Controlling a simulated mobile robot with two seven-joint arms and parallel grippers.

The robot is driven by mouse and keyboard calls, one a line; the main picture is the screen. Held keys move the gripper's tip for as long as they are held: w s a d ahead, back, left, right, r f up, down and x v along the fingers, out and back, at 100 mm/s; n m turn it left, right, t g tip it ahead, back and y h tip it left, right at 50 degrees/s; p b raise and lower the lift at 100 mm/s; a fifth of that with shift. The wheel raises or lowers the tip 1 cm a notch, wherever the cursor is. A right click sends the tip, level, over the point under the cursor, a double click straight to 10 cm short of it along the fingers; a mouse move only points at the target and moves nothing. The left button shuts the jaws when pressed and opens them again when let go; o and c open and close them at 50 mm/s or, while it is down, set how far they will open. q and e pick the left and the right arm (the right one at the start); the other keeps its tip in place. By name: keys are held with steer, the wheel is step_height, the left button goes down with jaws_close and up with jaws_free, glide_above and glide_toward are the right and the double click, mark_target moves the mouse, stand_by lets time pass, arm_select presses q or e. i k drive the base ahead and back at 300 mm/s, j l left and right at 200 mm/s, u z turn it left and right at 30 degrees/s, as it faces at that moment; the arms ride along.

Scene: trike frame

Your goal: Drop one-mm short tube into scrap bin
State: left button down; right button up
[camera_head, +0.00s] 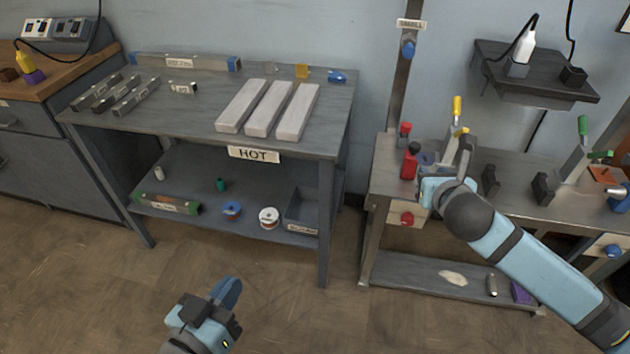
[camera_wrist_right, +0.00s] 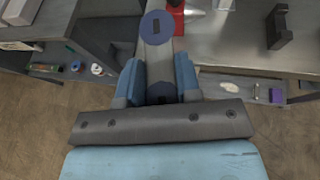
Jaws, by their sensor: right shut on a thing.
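My right gripper (camera_head: 462,168) is above the left end of the right workbench. It is shut on a grey piece (camera_head: 467,152) that stands up from the jaws. I cannot tell for sure that this is the one-mm short tube.
Spools (camera_head: 269,216) stand left of the bin. A red object (camera_head: 409,163) and a blue disc (camera_wrist_right: 157,27) are close to my right gripper. Floor (camera_head: 280,310) is clear.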

mark_target(314, 217)
steer(key=i+j+z, duration=0.1)
steer(key=j+z, duration=0.2)
steer(key=j, duration=1.45)
steer(key=j+z, duration=0.3)
steer(key=j, duration=1.45)
steer(key=i+l, duration=0.2)
steer(key=i, duration=0.25)
steer(key=i+l, duration=0.15)
steer(key=i, duration=0.3)
